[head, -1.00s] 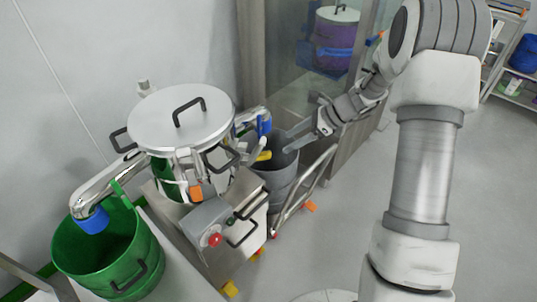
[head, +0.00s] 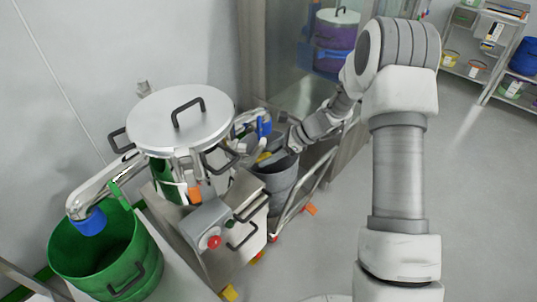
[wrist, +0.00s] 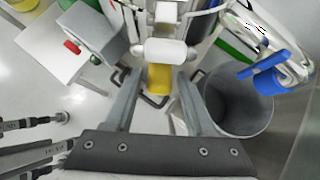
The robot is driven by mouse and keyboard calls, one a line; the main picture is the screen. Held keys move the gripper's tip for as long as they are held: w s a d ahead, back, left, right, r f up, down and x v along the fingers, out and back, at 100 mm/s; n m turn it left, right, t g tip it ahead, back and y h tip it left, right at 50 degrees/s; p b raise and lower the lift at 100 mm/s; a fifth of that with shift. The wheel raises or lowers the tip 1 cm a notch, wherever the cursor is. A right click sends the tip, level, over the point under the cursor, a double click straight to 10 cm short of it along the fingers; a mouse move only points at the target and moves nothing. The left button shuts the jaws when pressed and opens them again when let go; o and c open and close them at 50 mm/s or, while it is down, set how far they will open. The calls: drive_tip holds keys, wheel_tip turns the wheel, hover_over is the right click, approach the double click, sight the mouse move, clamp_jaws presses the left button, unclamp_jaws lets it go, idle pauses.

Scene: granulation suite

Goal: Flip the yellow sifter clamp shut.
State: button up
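The yellow clamp (head: 264,157) is a small flap on the right side of the steel sifter (head: 180,118), mostly covered by my gripper in the head view. In the wrist view the yellow clamp (wrist: 159,79) hangs below a pale rounded part and lies between my fingers. My gripper (wrist: 154,78) is open, with one finger to either side of the clamp and a visible gap on both sides. In the head view my gripper (head: 272,160) is close against the sifter's right side. Whether a finger touches the clamp cannot be told.
A grey bin (head: 279,181) stands under the sifter's right outlet, which has a blue end (head: 264,126). A green drum (head: 105,255) is under the left outlet. A control box with a red button (head: 214,242) is in front. Open floor lies to the right.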

clamp_jaws()
idle(1.2)
